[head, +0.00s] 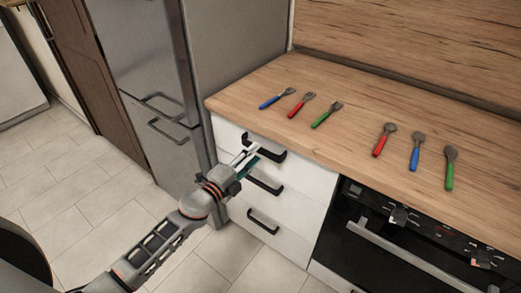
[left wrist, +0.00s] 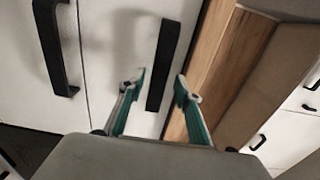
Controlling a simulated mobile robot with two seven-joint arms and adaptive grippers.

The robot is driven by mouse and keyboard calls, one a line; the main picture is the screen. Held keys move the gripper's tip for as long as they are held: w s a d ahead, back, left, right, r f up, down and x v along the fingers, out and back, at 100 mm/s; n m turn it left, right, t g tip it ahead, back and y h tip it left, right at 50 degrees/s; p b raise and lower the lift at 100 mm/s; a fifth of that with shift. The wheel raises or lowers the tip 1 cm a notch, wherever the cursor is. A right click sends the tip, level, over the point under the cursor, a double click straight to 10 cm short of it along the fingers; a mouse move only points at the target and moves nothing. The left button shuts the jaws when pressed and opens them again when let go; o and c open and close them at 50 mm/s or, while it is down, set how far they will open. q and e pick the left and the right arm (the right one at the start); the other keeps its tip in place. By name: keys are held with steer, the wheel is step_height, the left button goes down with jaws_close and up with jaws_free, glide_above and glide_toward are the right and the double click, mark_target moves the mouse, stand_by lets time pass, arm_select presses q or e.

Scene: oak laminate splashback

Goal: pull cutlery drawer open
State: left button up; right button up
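A white cabinet has a stack of three drawers, all shut, under the wooden counter. The top drawer (head: 229,133), directly below the counter edge, has a black bar handle (head: 270,151); the handle also shows in the left wrist view (left wrist: 165,60). My left gripper (head: 253,153) is at this handle in the head view. In the left wrist view the two fingers (left wrist: 160,84) are open, one on each side of the handle, with visible gaps. I cannot tell whether the tips reach past the bar. My right gripper is in neither view.
The middle drawer handle (head: 265,183) and bottom drawer handle (head: 263,222) lie below. Several pieces of cutlery with coloured handles, such as a red one (head: 301,104), lie on the counter (head: 350,120). A steel fridge (head: 150,70) stands left, a black oven (head: 385,240) right. The tiled floor in front is clear.

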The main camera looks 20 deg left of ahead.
mark_target(258, 151)
arm_select(q)
steer(key=shift+x, duration=1.85)
jaws_close()
steer(key=shift+a, duration=0.1)
steer(key=shift+s+a, duration=0.1)
